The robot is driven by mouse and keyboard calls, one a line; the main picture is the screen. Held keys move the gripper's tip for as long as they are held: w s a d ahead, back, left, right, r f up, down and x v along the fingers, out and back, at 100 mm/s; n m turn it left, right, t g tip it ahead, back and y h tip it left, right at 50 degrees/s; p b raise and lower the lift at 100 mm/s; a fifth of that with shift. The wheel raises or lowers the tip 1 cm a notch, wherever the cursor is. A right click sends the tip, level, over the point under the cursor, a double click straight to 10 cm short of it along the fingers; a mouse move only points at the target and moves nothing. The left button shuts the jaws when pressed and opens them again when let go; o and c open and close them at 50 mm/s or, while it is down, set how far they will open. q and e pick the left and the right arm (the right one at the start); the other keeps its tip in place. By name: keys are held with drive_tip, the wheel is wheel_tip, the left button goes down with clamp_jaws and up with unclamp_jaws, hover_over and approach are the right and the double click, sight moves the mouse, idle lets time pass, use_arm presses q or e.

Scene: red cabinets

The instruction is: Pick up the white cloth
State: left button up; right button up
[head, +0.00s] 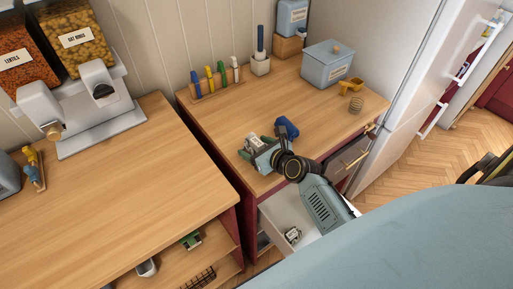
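My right gripper (255,151) is over the front part of the right wooden counter (225,125), its arm coming in from the lower right. A small pale, greenish-edged object (257,142) shows right at its fingers. I cannot tell if this is the white cloth, or whether the fingers are closed on it. A blue object (287,127) lies just beside the gripper. Below, an open white drawer (272,212) holds a small white and dark item (292,236), partly near my arm. No plainly recognizable white cloth shows. My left gripper is not in view.
The left counter (110,190) is mostly clear. A white fridge (415,90) stands at right.

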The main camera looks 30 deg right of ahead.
drive_tip(key=c, duration=0.9)
drive_tip(key=shift+c, duration=0.2)
